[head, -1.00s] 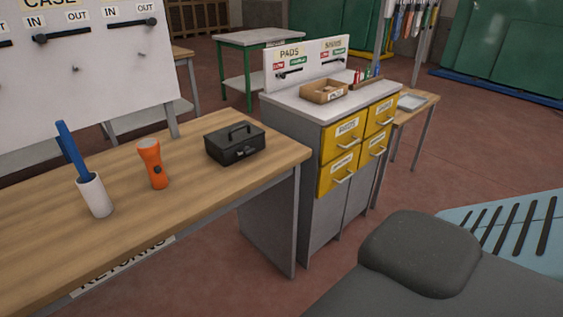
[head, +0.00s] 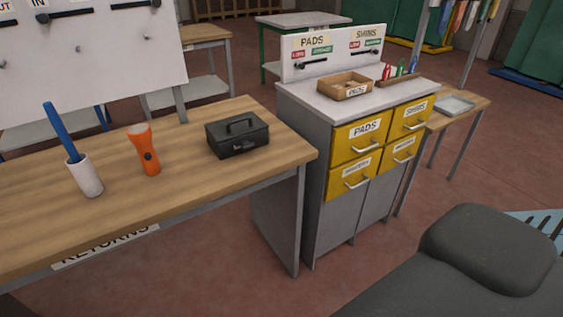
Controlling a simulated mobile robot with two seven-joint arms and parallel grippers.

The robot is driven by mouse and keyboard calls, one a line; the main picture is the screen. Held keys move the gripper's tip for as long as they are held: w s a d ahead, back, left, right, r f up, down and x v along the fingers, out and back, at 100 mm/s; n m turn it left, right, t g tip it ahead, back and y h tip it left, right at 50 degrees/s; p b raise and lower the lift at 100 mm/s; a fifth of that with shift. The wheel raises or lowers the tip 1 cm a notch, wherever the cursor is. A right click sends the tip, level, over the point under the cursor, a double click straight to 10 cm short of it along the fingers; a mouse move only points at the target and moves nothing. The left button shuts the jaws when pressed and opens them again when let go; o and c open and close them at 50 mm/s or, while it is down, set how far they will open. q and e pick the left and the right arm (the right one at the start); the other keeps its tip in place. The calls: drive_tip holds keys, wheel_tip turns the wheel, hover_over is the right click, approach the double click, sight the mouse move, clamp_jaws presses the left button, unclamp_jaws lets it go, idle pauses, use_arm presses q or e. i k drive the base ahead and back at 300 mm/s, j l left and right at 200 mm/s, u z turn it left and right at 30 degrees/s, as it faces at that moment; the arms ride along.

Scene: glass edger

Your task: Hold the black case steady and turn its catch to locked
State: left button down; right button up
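The black case (head: 238,136) sits shut on the wooden table, near its right end. It has a carry handle on its lid, and a small pale mark shows low on its front. The catch is too small to make out, so its position cannot be told. Neither of my grippers is in view. Nothing is touching the case.
On the wooden table (head: 210,180), an orange torch (head: 144,150) and a white cup (head: 86,178) holding a blue stick (head: 60,130) stand left of the case. A grey cabinet with yellow drawers (head: 356,142) stands to the right. A dark grey rounded form (head: 490,245) fills the lower right.

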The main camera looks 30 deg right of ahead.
sight(245, 145)
drive_tip(key=k+l, duration=0.1)
drive_tip(key=l, duration=0.75)
drive_tip(key=k+l, duration=0.1)
drive_tip(key=l, duration=0.75)
